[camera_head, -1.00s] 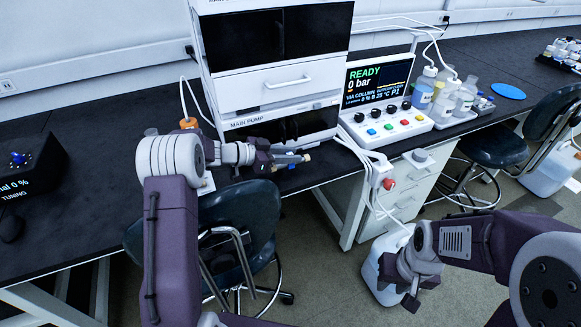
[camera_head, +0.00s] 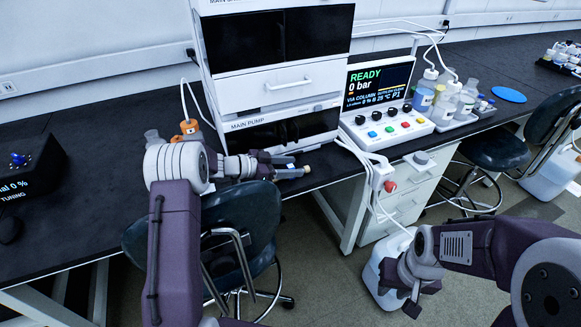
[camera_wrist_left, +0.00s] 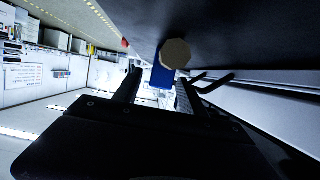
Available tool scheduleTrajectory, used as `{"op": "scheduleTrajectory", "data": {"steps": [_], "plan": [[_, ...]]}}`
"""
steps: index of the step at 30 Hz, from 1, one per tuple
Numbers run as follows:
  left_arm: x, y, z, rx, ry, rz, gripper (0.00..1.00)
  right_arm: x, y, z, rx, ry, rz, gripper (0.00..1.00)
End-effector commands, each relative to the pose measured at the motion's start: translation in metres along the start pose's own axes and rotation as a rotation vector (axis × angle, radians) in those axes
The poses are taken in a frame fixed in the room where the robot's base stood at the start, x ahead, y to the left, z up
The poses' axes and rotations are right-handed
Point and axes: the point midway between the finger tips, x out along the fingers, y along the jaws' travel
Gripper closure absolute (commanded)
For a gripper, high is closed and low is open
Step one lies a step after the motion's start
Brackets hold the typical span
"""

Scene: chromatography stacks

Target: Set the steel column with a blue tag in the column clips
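The steel column (camera_head: 307,169) shows in the head view as a small brass-coloured end at the left fingertips, in front of the main pump. The left wrist view shows its round tan end cap and blue tag (camera_wrist_left: 162,76) between the fingers. My left gripper (camera_head: 290,170) appears shut on it; the fingers hide most of the column. Two dark prongs (camera_wrist_left: 213,83), possibly the column clips, stick out close to the right of the column in the wrist view. My right gripper (camera_head: 412,305) hangs low at the right by a white jug; its finger opening is unclear.
The main pump (camera_head: 280,125) stands behind the left gripper, with the control panel (camera_head: 385,122) to its right. White tubing (camera_head: 360,155) hangs over the bench edge. A dark chair (camera_head: 240,225) stands below the left arm. A white jug (camera_head: 372,270) is on the floor.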

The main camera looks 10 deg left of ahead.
Motion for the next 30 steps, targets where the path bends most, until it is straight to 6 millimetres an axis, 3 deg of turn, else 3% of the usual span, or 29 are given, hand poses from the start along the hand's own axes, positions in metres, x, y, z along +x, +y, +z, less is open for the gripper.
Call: {"op": "scheduleTrajectory", "data": {"steps": [8,18,21,30], "plan": [[-0.004,0.000,-0.006,-0.001,0.000,0.000,0.51,-0.011,0.000,-0.001,0.000,0.000,0.000,0.70],[-0.089,-0.001,-0.003,0.000,0.000,-0.005,0.51,-0.008,0.000,-0.001,0.000,0.000,0.000,0.70],[-0.107,-0.001,-0.003,0.000,0.000,-0.003,0.51,-0.008,0.000,-0.001,0.000,0.000,0.000,0.70],[-0.121,0.000,-0.003,0.000,-0.001,0.001,0.51,-0.008,0.000,-0.001,0.000,0.000,0.000,0.70]]}}
